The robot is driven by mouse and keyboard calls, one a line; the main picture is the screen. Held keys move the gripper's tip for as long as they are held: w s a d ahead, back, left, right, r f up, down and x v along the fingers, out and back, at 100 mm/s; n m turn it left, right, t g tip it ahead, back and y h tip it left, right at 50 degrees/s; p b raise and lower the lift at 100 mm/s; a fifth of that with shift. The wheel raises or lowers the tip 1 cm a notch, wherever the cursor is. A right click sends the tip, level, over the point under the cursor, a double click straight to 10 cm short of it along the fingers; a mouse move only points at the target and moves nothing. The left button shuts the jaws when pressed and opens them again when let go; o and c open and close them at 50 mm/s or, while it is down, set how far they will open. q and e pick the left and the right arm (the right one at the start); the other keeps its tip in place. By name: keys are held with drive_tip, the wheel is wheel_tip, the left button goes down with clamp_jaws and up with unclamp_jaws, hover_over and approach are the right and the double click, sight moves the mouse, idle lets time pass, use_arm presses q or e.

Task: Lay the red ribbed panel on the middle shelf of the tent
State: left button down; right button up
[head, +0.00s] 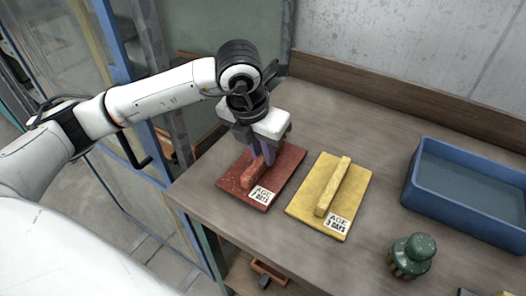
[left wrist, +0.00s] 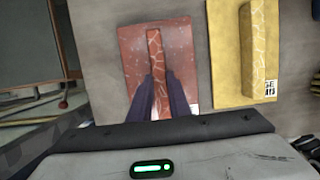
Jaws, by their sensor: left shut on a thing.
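The red ribbed panel (head: 285,178) lies flat on the table, with one raised rib along its middle and a white label reading "AGE 7 DAYS" at its near edge. My left gripper (head: 262,158) is over it, pointing down, with its fingers shut on the rib. In the left wrist view the two dark fingers (left wrist: 160,95) stand on either side of the red panel's rib (left wrist: 154,50). The panel appears to rest on the table. My right gripper is not in view. The tent's middle shelf cannot be made out for certain.
A yellow ribbed panel (head: 351,203) lies just right of the red one. A blue-framed glazed structure (head: 116,45) stands left of the table (head: 345,122).

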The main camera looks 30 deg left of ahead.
use_arm(q)
drive_tip(key=shift+f, duration=0.2)
drive_tip(key=shift+f, duration=0.2)
drive_tip(key=c, duration=1.6)
unclamp_jaws()
drive_tip(key=shift+c, duration=0.2)
drive_tip(key=shift+r, duration=0.1)
